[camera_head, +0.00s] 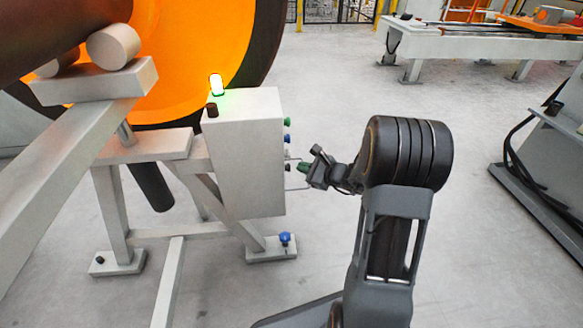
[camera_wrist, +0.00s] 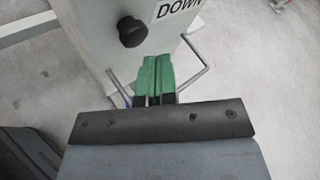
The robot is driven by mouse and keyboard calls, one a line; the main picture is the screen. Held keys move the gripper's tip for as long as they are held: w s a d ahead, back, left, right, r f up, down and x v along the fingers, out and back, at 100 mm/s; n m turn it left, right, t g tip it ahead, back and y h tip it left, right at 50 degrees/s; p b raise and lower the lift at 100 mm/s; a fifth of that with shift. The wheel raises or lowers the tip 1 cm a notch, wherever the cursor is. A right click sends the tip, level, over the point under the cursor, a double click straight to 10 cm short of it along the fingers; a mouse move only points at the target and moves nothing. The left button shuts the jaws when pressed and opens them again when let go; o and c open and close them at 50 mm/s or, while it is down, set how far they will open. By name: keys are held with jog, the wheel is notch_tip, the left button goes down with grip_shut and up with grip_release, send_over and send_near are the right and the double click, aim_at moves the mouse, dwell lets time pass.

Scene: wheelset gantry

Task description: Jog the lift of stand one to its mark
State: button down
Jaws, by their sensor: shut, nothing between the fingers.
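The stand (camera_head: 115,157) is on the left, with light rollers (camera_head: 113,46) on top beside a large orange wheel (camera_head: 200,50). A grey control box (camera_head: 245,150) is fixed to it, with a lit green lamp (camera_head: 216,85) on top. Its right side carries a column of buttons, including a green one (camera_head: 288,122) and a black one (camera_head: 288,168). My gripper (camera_head: 303,167) is beside the lower buttons, its green fingertips shut and empty. In the wrist view, the fingertips (camera_wrist: 155,70) appear just below a round black button (camera_wrist: 131,31), next to a label reading "DOWN" (camera_wrist: 178,8); contact cannot be told.
A bent wire guard (camera_wrist: 193,65) sticks out from the box close to my fingertips. Another bench (camera_head: 480,50) is at the back right, and a grey unit (camera_head: 548,165) with cables at the right. Floor between is clear.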

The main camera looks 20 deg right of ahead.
jog(key=shift+a, duration=0.15)
dwell(0.8)
jog(key=shift+w+a, duration=0.15)
jog(key=shift+a, duration=0.1)
jog(key=shift+w+a+b, duration=0.1)
jog(key=shift+a+b, duration=0.25)
jog(key=shift+a, duration=0.15)
dwell(0.7)
jog(key=shift+d, duration=0.1)
dwell(1.7)
jog(key=shift+s+d, duration=0.2)
jog(key=shift+d, duration=0.6)
jog(key=shift+s+d+p, duration=0.15)
jog(key=shift+s+d, duration=0.1)
jog(key=shift+d, duration=1)
jog(key=shift+s+d+p, duration=0.15)
jog(key=shift+s+d, duration=0.1)
jog(key=shift+d, duration=1)
jog(key=shift+a, duration=0.15)
